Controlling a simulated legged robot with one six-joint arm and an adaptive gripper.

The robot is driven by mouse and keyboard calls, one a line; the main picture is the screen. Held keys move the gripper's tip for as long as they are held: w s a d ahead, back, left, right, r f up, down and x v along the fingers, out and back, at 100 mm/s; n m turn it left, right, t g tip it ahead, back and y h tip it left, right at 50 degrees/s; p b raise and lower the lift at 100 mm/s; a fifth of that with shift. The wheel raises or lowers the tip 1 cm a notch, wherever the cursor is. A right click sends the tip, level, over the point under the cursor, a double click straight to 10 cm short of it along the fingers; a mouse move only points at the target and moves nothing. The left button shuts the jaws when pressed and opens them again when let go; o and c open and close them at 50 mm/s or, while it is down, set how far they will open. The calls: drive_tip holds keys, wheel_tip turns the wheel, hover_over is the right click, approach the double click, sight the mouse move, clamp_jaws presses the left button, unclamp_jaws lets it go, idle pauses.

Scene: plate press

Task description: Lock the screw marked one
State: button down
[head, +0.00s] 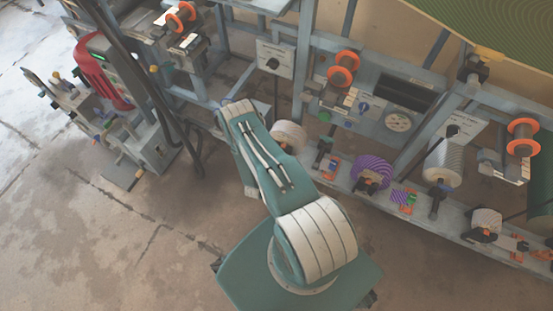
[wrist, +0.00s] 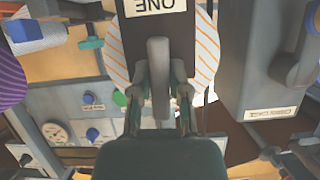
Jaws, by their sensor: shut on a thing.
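In the wrist view, a dark plate with a white label (wrist: 156,5) reading ONE, upside down, is at the top centre. The grey lever-like handle of the screw (wrist: 158,55) stands in front of this plate, lengthwise in the picture. My gripper (wrist: 160,88) has its two green-grey fingers on either side of the handle and is shut on it.
In the wrist view, an orange-striped roll (wrist: 207,50) lies behind the plate. A grey box (wrist: 255,75) stands close on the right; a green T-handle (wrist: 92,43) is left. In the head view, a purple roll (head: 371,173) sits right of my arm.

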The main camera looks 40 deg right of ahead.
drive_tip(key=m+t, duration=0.2)
drive_tip(key=m, duration=0.1)
drive_tip(key=shift+s+f+y, duration=0.1)
drive_tip(key=shift+y, duration=0.3)
drive_tip(key=m+t, duration=0.2)
drive_tip(key=m, duration=0.1)
drive_tip(key=m+t, duration=0.1)
drive_tip(key=m, duration=0.2)
drive_tip(key=shift+m+t+h, duration=0.5)
drive_tip(key=shift+m+t, duration=0.5)
drive_tip(key=shift+m, duration=1)
drive_tip(key=c, duration=0.6)
unclamp_jaws()
